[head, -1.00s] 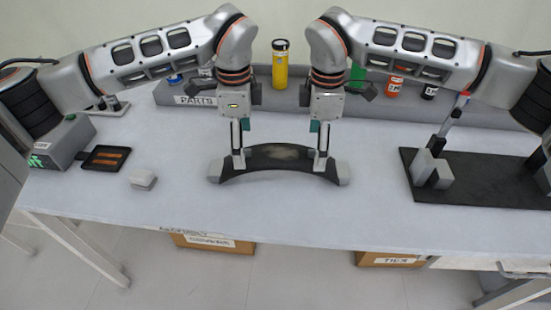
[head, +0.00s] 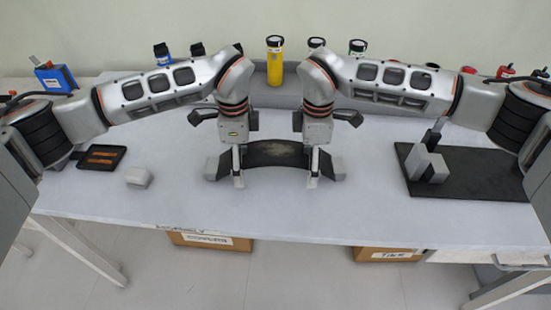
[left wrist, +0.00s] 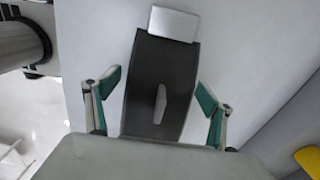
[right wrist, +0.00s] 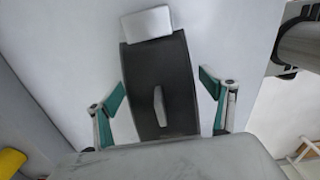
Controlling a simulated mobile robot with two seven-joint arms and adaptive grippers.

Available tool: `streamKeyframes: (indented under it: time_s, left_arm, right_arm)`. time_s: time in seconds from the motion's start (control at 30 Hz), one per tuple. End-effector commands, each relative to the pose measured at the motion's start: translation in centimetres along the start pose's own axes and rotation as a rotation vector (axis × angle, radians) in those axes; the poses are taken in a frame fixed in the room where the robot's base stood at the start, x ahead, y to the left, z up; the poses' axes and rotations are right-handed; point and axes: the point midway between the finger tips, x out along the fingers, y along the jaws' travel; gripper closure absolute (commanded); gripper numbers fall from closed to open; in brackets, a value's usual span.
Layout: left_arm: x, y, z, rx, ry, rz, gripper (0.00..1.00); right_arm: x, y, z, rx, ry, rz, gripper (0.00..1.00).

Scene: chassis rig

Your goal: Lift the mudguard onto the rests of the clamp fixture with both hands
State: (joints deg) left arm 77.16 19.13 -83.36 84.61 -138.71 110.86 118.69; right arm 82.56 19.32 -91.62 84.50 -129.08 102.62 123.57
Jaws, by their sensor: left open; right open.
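The mudguard (head: 277,153), a dark curved strip with light grey end blocks, lies on the table in the middle. My left gripper (head: 238,168) is down at its left part and my right gripper (head: 313,168) at its right part. Both are open. In the left wrist view the fingers stand either side of the strip (left wrist: 160,75), apart from it, with a small grey tab between them. The right wrist view shows the same around the strip (right wrist: 158,75). The clamp fixture (head: 480,175), a black plate with grey blocks and an upright clamp, stands at the right.
A small grey block (head: 138,178) and a black tray (head: 101,157) with orange strips lie left of the mudguard. A yellow bottle (head: 275,62) and several other bottles stand at the back. The table between mudguard and fixture is clear.

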Motion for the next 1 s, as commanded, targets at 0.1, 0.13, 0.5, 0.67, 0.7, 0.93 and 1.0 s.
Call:
streamKeyframes:
  time_s: [0.1, 0.13, 0.5, 0.67, 0.7, 0.93, 1.0]
  left_arm:
    - [0.0, 0.0, 0.0, 0.0, 0.0, 0.0, 0.18]
    - [0.0, 0.0, 0.0, 0.0, 0.0, 0.0, 0.18]
    - [0.0, 0.0, 0.0, 0.0, 0.0, 0.0, 0.72]
    - [0.0, 0.0, 0.0, 0.0, 0.0, -0.001, 0.72]
    - [0.0, 0.0, 0.0, 0.0, 0.0, -0.001, 0.72]
    - [-0.8, -0.1, 0.0, 0.0, 0.0, -0.004, 0.72]
    - [-1.4, -0.1, 0.0, 0.0, 0.0, -0.006, 0.72]
  right_arm:
    - [0.1, 0.0, 0.0, 0.0, 0.0, 0.0, 0.18]
    - [0.0, 0.0, 0.0, 0.0, 0.0, 0.0, 0.18]
    - [0.0, 0.0, 0.0, 0.0, 0.0, 0.0, 0.72]
    - [0.0, 0.0, 0.0, 0.0, 0.0, 0.0, 0.72]
    - [0.0, 0.0, 0.0, 0.0, 0.0, 0.0, 0.72]
    - [-0.8, 0.1, 0.0, 0.001, 0.0, 0.004, 0.72]
    - [-1.4, 0.1, 0.0, 0.001, 0.0, 0.005, 0.72]
